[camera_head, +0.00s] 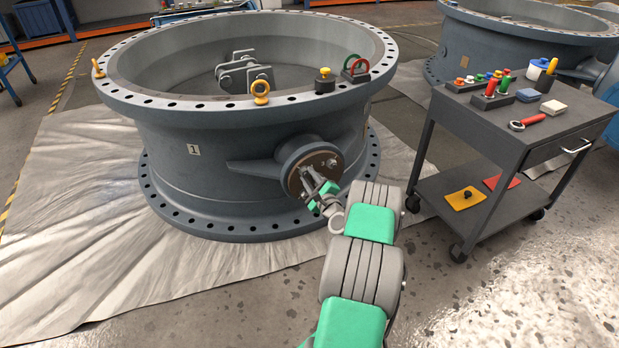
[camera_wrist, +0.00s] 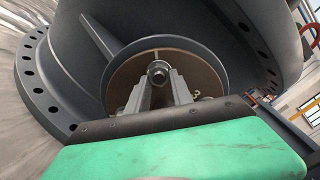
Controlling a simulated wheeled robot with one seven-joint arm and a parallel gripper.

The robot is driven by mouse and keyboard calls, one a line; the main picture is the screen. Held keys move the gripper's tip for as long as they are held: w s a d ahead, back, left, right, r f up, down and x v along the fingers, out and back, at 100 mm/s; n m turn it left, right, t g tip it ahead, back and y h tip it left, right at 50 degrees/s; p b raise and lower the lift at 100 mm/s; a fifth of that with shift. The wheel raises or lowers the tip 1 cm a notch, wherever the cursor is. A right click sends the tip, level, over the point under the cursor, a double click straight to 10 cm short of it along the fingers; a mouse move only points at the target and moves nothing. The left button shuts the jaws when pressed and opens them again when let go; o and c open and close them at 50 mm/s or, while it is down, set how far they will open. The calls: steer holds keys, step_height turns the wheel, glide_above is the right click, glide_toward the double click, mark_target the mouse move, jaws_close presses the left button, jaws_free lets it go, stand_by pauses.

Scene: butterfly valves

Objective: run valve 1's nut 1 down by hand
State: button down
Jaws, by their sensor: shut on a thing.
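Valve 1 (camera_head: 190,175) is a large grey ring body with a plate marked 1, lying flat on a sheet. A round boss with a brown face (camera_head: 297,180) stands out from its side toward me. My gripper (camera_head: 311,180) is at this face, with its fingers pointing into it. In the wrist view, the two grey fingers (camera_wrist: 158,82) close around a small metal nut (camera_wrist: 158,70) on a stud in front of the brown face. The nut's lower part and how far it sits from the face are hidden by the fingers.
A dark cart (camera_head: 530,140) with tools and coloured pieces stands to the right. A yellow eyebolt (camera_head: 261,92) and small fixtures sit on the valve's upper flange (camera_head: 200,106). A second valve body (camera_head: 500,40) is behind the cart.

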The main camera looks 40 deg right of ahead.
steer(key=shift+m, duration=2.2)
steer(key=c, duration=1.1)
jaws_free()
steer(key=shift+f, duration=0.1)
steer(key=p+v, duration=0.2)
steer(key=v, duration=0.5)
steer(key=shift+s+a, duration=0.2)
steer(key=shift+s, duration=0.15)
